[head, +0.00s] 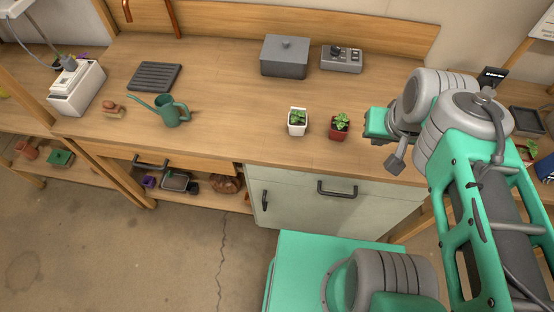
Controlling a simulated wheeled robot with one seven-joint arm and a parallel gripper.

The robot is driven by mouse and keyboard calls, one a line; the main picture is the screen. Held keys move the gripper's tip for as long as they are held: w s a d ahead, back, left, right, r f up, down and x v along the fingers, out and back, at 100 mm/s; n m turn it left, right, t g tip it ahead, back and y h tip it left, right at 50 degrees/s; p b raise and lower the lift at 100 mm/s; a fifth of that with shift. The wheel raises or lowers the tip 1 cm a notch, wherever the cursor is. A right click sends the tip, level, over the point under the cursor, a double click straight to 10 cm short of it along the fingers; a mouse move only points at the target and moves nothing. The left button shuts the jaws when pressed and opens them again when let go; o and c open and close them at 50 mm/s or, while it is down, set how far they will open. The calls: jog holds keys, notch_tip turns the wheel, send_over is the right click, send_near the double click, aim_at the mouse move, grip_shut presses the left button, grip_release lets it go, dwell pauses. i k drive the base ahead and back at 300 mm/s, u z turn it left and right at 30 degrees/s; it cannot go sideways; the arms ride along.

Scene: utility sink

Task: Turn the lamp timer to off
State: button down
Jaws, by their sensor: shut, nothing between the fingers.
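A grey box with dark knobs or switches on top (341,58) stands at the back of the bench; I take it for the lamp timer, though its markings are too small to read. The setting of its controls cannot be made out. My gripper (396,161) is over the right part of the bench, nearer the front edge and to the right of the box. It is shut and empty, apart from the box. My arm covers part of the bench at the right.
A lidded grey box (285,57) stands just left of the knobbed box. Two potted plants, one white (297,122) and one red (339,126), stand left of my gripper. A green watering can (170,111) and a white box with a plug (77,88) are further left.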

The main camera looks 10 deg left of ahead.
aim_at(335, 51)
jog(key=z, duration=1.45)
jog(key=k, duration=1.3)
jog(key=u, duration=0.6)
jog(key=i, duration=1.5)
jog(key=u, duration=0.7)
